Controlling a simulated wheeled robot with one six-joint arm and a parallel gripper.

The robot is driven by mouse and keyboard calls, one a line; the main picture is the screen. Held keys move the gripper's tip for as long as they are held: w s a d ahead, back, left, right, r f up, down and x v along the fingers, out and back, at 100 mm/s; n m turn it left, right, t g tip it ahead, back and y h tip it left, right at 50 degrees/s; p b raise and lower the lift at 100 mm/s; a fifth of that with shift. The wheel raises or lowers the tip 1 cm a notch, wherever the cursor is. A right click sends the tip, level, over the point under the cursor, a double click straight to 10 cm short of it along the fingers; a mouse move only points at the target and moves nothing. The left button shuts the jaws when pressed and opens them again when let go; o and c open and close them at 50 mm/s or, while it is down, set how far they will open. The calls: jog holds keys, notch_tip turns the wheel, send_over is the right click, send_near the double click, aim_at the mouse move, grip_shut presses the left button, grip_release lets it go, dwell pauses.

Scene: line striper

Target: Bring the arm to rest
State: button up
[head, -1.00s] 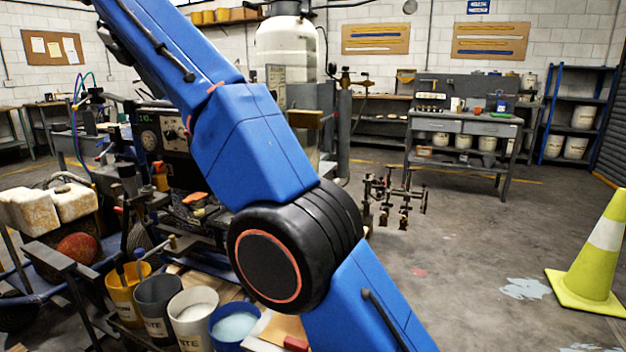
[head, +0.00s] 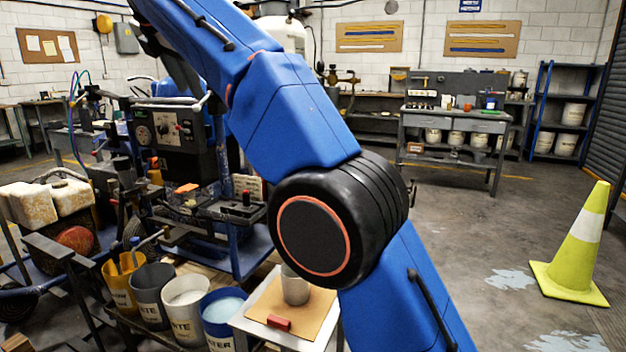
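My blue arm (head: 290,120) crosses the middle of the head view, from the top left down to the bottom right. Its black joint with an orange ring (head: 315,235) sits near the centre. My gripper is not in view, so I cannot see whether it holds anything.
The line striper machine (head: 180,150) stands left of my arm. Several buckets (head: 184,300) and a small table (head: 250,323) with a cup (head: 295,287) and a red block (head: 278,323) are below. A yellow cone (head: 577,250) stands right. Open floor (head: 460,240) lies between arm and cone.

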jog(key=d+f+m, duration=0.2)
jog(key=d+m, duration=0.1)
jog(key=d, duration=0.7)
jog(key=d+f+m+g, duration=0.1)
jog(key=d+m, duration=0.2)
jog(key=d, duration=0.6)
jog(key=d+f+m, duration=0.2)
jog(key=d+m, duration=0.2)
jog(key=d, duration=0.6)
jog(key=s+d+f+m+g, duration=0.1)
jog(key=s+d+f+m, duration=0.2)
jog(key=s+d+f, duration=0.35)
jog(key=s+d+f+m, duration=0.3)
jog(key=d+f+m, duration=0.1)
jog(key=d, duration=0.5)
jog(key=s+d+f+m, duration=0.4)
jog(key=s+f, duration=0.3)
jog(key=f, duration=0.2)
jog(key=s+d+f+m, duration=0.4)
jog(key=s+f, duration=0.4)
jog(key=f, duration=0.2)
jog(key=s+d+f+m+g, duration=0.1)
jog(key=s+d+f+m, duration=0.3)
jog(key=s+f, duration=0.4)
jog(key=shift+s+d+f+m, duration=0.15)
jog(key=shift+f+m, duration=0.25)
jog(key=shift+f, duration=0.55)
